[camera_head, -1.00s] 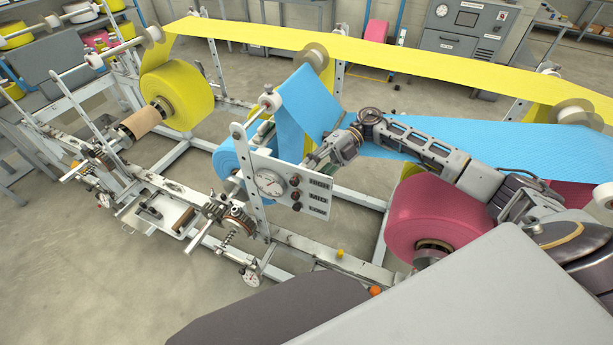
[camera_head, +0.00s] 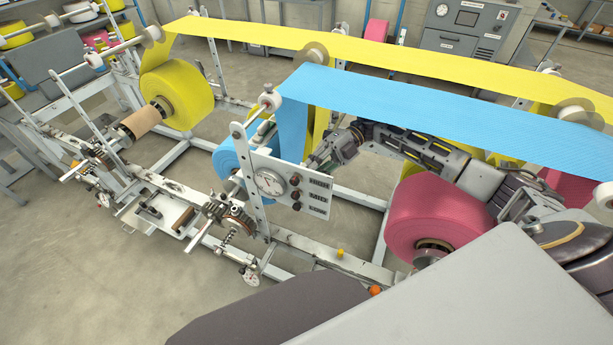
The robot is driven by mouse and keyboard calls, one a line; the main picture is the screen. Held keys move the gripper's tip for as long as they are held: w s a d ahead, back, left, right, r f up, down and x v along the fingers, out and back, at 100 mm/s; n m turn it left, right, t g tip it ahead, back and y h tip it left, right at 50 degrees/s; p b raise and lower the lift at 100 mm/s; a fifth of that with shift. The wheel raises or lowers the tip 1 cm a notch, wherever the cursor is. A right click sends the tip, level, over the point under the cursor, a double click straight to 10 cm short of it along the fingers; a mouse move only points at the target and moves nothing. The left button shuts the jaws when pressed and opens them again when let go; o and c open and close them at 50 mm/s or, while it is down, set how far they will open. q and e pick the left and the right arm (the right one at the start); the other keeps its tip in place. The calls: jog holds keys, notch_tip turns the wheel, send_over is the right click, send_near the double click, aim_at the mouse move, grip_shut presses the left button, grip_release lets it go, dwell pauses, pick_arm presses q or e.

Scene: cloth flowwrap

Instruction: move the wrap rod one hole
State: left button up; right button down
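A perforated grey upright (camera_head: 250,175) stands beside the gauge panel (camera_head: 288,184). A white roller end (camera_head: 270,101) shows above it at the left edge of the blue cloth (camera_head: 430,108). I cannot tell for sure which bar is the wrap rod, because the cloth covers most of what lies behind it. The blue cloth runs flat from this roller to the right and also hangs down behind the panel. My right gripper (camera_head: 322,158) is below the flat blue cloth, just right of the hanging part and behind the panel's top corner. Its fingertips are too small to read. My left gripper is out of view.
A pink roll (camera_head: 437,217) sits under my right arm. A yellow roll (camera_head: 178,95) stands at the left, with yellow cloth (camera_head: 400,55) stretched across the back. A blue roll (camera_head: 228,158) is behind the panel. The frame's lower rail (camera_head: 325,256) runs in front.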

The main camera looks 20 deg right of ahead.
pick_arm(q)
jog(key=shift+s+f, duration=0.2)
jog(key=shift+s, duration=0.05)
pick_arm(e)
jog(key=shift+w+d, duration=0.2)
jog(key=shift+d, duration=0.05)
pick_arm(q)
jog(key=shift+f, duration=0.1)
pick_arm(e)
jog(key=shift+w, duration=0.1)
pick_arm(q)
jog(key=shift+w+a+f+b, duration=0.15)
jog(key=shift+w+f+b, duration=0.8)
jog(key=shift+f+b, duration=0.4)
pick_arm(e)
jog(key=shift+w+d, duration=1.55)
jog(key=shift+d, duration=0.3)
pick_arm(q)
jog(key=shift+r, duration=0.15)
